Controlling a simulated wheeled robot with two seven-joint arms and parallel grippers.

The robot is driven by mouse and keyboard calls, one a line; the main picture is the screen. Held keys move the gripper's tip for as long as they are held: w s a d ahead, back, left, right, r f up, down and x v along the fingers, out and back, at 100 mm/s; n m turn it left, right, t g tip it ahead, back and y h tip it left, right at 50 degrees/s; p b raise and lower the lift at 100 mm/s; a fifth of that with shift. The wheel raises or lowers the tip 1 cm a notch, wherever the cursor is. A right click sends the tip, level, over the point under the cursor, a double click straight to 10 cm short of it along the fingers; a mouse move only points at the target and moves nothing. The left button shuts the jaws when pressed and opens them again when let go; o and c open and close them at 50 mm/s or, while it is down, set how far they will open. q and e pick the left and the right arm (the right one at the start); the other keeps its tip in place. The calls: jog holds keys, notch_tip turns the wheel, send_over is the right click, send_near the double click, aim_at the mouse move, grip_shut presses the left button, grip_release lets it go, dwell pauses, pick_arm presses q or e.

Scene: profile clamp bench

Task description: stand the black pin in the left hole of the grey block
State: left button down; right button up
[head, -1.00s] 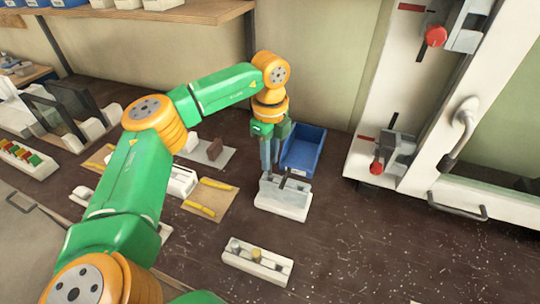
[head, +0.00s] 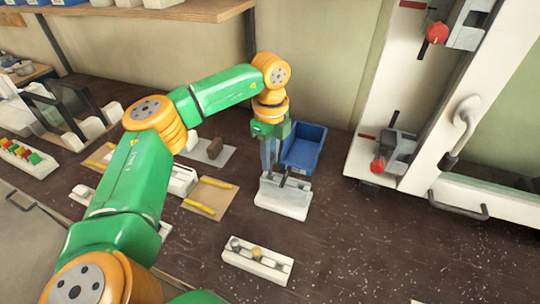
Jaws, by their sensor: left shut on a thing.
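The grey block (head: 270,190) sits on a white base (head: 283,208) in the middle of the bench. A short dark bar, which looks like the black pin (head: 283,181), shows tilted at the top of the block, just right of my fingertips. My left gripper (head: 270,168) points down over the block, its fingers close together and shut. The fingers hide the left part of the block's top, so I cannot see the left hole or how the pin sits. My right gripper is not in view.
A blue bin (head: 304,148) stands right behind the block. A pale holder with round pieces (head: 257,261) lies in front. A white clamp frame (head: 400,185) stands at the right. Bench front right is clear.

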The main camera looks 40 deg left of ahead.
aim_at(270, 174)
pick_arm(q)
jog(key=shift+f+b, duration=1.35)
jog(key=shift+f, duration=0.7)
jog(key=c, duration=0.6)
grip_release()
jog(key=shift+c, duration=0.2)
jog(key=shift+r, duration=0.1)
notch_tip(270, 174, up, 8)
jog(key=p, duration=0.7)
jog(key=shift+r, duration=0.1)
